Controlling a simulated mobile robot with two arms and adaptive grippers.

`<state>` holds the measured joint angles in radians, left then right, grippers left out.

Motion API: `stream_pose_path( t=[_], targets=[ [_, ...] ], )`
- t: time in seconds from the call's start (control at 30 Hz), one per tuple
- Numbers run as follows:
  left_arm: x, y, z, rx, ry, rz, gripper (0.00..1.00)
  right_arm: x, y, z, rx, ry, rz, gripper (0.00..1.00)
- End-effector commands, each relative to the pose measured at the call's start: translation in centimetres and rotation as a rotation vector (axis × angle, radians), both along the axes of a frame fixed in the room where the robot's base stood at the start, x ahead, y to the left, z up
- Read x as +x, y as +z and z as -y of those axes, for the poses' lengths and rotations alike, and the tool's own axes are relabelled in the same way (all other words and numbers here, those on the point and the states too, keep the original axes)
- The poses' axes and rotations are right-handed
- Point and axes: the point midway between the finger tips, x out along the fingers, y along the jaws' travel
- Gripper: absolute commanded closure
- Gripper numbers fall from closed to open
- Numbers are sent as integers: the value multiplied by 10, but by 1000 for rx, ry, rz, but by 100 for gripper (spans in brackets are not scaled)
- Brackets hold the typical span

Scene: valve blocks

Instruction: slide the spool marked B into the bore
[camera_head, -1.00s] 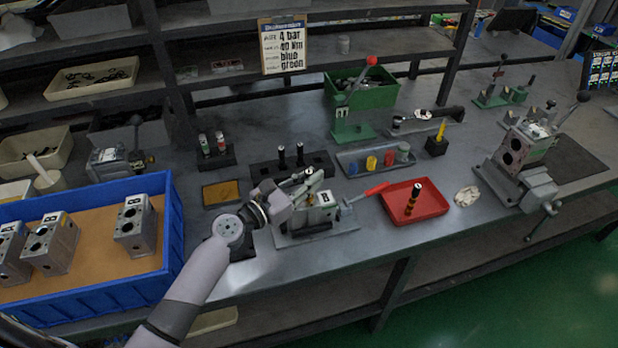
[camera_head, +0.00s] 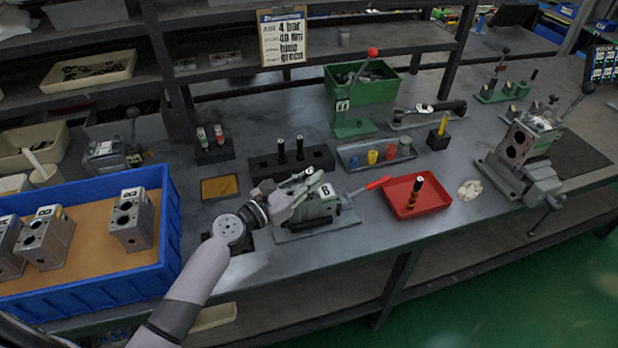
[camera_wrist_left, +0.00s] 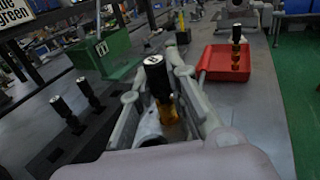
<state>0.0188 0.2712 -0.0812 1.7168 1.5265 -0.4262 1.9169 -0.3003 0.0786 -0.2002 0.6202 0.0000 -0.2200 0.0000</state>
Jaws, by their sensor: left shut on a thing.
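My left gripper (camera_head: 308,183) is shut on a dark spool with an amber lower part. The grey valve block marked B (camera_head: 318,207) sits in a fixture on the bench, right under the gripper. The fingers partly hide the block's top and bore, so I cannot tell whether the spool's lower end is in the bore. My right gripper is not in view.
A red tray (camera_head: 443,199) with another spool (camera_head: 414,192) stands to the right. A black rack (camera_head: 262,170) with two spools is behind the block. A blue crate (camera_head: 110,288) of blocks is at left.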

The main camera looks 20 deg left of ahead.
Motion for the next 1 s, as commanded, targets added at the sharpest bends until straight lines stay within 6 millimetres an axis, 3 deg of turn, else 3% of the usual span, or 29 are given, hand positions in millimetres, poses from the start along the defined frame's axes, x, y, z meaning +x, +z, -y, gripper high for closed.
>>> stream_pose_path(
  t=[0.8,0.83,1.0],
  targets=[
    [0,-21,0,0,0,1,100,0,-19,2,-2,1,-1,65],
    [0,-21,0,0,0,1,84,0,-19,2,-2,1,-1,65],
    [0,-20,0,0,0,1,73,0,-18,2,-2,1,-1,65]
  ],
)
